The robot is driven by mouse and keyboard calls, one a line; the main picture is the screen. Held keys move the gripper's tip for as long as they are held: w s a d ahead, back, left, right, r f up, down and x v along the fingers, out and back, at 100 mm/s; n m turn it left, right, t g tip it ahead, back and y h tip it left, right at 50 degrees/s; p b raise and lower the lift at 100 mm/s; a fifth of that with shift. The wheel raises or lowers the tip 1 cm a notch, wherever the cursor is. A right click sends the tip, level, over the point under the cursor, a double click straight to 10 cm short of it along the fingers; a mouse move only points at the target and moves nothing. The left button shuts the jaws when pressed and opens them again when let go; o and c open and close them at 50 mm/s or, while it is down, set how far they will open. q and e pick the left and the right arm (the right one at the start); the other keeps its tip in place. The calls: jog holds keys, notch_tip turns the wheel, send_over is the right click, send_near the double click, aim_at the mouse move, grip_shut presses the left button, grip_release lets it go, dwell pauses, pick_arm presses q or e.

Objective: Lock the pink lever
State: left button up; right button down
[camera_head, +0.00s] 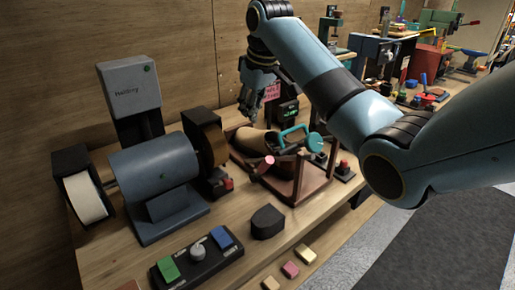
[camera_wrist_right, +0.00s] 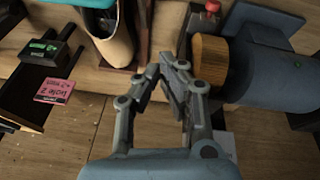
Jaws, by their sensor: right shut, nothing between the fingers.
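The pink lever (camera_head: 264,167) shows its round pink end at the front of the brown shoe fixture (camera_head: 302,180) in the head view. A tan shoe (camera_head: 251,140) lies in this fixture, with a teal handle (camera_head: 296,134) above it. My right gripper (camera_head: 248,112) is above and behind the shoe, apart from the lever. In the right wrist view its fingers (camera_wrist_right: 165,72) are shut and empty, over bare wood between the shoe (camera_wrist_right: 112,45) and the motor. I cannot make out the lever there. My left gripper is not in view.
A blue motor (camera_head: 155,170) with brush wheels stands left of the fixture. A black box with a green display (camera_wrist_right: 42,50) and a pink note (camera_wrist_right: 55,90) sit behind it. A button panel (camera_head: 197,258) lies in front. My right arm crosses above the bench's right side.

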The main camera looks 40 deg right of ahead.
aim_at(262, 168)
jog(key=f, duration=0.3)
jog(key=f+p, duration=0.1)
jog(key=f, duration=0.3)
jog(key=d+f, duration=0.1)
jog(key=f, duration=0.2)
jog(key=shift+d+f+p, duration=0.1)
jog(key=shift+f+p, duration=0.25)
jog(key=shift+f, duration=0.05)
jog(key=shift+s+f, duration=0.1)
jog(key=shift+s, duration=0.1)
jog(key=shift+f, duration=0.1)
jog(key=shift+s, duration=0.1)
